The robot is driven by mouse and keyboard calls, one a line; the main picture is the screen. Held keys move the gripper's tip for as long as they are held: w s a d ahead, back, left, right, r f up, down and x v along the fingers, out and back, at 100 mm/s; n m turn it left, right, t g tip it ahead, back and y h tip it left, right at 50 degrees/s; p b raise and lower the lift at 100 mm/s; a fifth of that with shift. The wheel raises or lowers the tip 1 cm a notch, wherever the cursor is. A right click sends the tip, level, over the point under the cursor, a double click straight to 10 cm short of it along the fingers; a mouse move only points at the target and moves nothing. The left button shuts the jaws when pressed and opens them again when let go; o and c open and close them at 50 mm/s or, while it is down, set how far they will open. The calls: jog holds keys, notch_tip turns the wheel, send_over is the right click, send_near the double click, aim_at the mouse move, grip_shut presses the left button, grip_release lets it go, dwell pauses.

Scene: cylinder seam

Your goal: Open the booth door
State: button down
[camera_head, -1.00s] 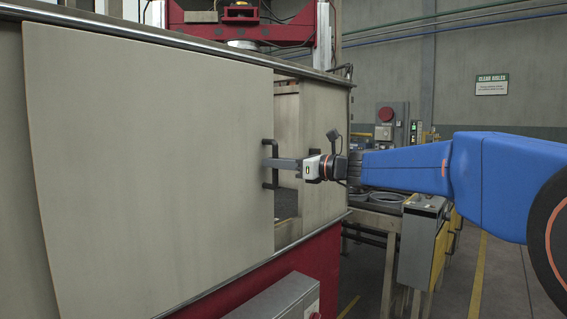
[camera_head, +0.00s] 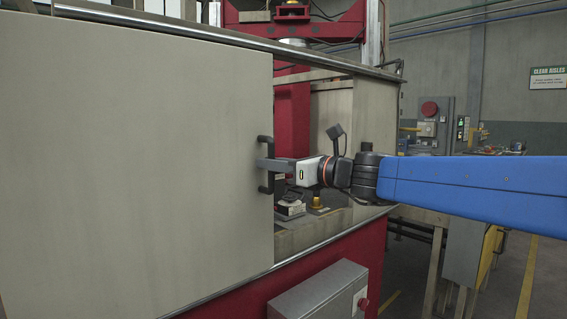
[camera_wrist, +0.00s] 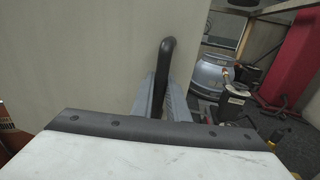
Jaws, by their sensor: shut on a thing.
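The booth door (camera_head: 130,150) is a large beige sliding panel on the left in the head view, and it also shows in the wrist view (camera_wrist: 70,60). Its black upright handle (camera_head: 264,181) is near the door's right edge. My gripper (camera_head: 266,165) is shut on the handle, coming from the right. In the wrist view the fingers (camera_wrist: 160,98) are on either side of the black handle bar (camera_wrist: 165,65). An opening into the booth shows right of the door's edge. The part of the handle between the fingers is hidden.
A metal rail (camera_head: 180,32) runs above the door and another edge (camera_head: 320,240) below. Inside the booth are a red column (camera_head: 292,125) and some equipment. A grey box (camera_head: 318,292) with a red button sticks out below the opening. A beige panel (camera_head: 365,135) bounds the opening's right.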

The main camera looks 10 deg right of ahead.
jog(key=shift+s+a, duration=0.5)
jog(key=shift+a, duration=0.2)
jog(key=c, duration=1.7)
grip_release()
jog(key=shift+c, duration=0.2)
jog(key=shift+d, duration=0.1)
jog(key=v, duration=1.7)
jog(key=shift+s, duration=0.15)
jog(key=shift+f, duration=0.1)
